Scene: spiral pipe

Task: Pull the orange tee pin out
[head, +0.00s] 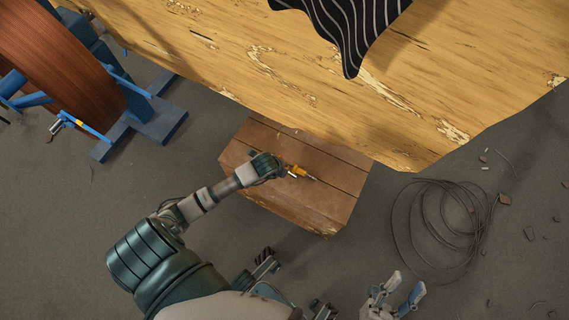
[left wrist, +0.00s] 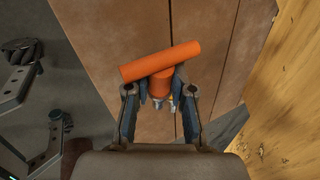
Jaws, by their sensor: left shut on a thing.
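The orange tee pin has a round crossbar (left wrist: 160,60) and a short thick stem (left wrist: 161,84) in the left wrist view. My right gripper (head: 405,284) is open and empty above the floor at the lower right.
A large yellow wooden surface (head: 290,75) with a black striped cloth (head: 350,30) spans the top. A brown reel (head: 60,65) on a blue stand (head: 150,125) is at the left. Coiled cable (head: 440,230) and debris lie on the grey floor at right.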

